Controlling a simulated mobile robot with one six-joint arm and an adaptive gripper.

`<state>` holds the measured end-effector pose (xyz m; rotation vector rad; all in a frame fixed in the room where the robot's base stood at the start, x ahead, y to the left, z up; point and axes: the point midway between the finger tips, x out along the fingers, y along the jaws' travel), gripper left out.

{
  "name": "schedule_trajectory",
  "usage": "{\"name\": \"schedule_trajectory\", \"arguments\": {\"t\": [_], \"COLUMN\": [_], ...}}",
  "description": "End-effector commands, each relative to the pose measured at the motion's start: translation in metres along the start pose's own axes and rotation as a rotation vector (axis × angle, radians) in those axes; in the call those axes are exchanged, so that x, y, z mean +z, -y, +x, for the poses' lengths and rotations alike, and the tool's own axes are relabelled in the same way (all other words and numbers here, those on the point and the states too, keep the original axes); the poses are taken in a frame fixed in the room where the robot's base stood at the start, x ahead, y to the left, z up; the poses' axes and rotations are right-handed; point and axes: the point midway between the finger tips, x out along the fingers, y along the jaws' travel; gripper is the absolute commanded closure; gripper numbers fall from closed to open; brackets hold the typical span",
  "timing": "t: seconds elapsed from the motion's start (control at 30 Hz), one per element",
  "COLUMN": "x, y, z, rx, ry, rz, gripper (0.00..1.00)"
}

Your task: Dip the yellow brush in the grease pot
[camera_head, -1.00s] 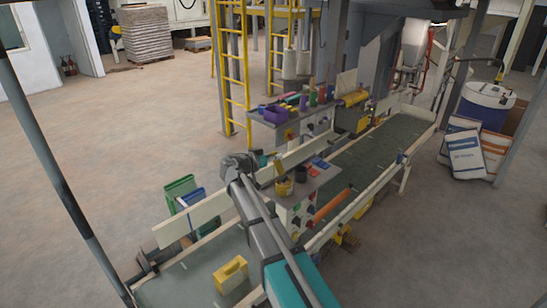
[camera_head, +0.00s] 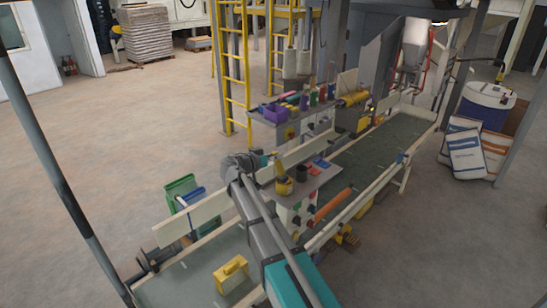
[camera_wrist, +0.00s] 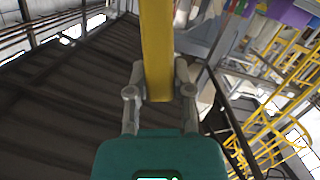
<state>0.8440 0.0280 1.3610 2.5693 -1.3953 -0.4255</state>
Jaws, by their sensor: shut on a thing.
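My gripper (camera_wrist: 160,82) is shut on the yellow brush (camera_wrist: 156,40), whose flat yellow handle lies between the two fingers in the wrist view. In the head view the brush (camera_head: 280,160) stands roughly upright at the end of my arm. The yellow pot (camera_head: 284,188) is on the small grey stand, directly below the brush in the picture. I cannot tell whether the brush tip is inside the pot or just above it. The bristles are not visible. The pot does not show clearly in the wrist view.
A dark cup (camera_head: 301,173) stands right beside the pot, with blue and red flat items (camera_head: 321,163) behind it. A conveyor (camera_head: 375,150) runs alongside. A yellow box (camera_head: 231,272) lies on the near belt. A shelf with a purple bin (camera_head: 274,113) stands behind.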

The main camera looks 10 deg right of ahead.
Motion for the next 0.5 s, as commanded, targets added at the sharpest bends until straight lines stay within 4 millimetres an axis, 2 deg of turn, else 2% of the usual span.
{"name": "schedule_trajectory", "arguments": {"t": [0.5], "x": [0.0045], "y": [0.0011], "z": [0.0014], "rx": [0.001], "ry": [0.000], "rz": [0.000], "gripper": [1.00]}}
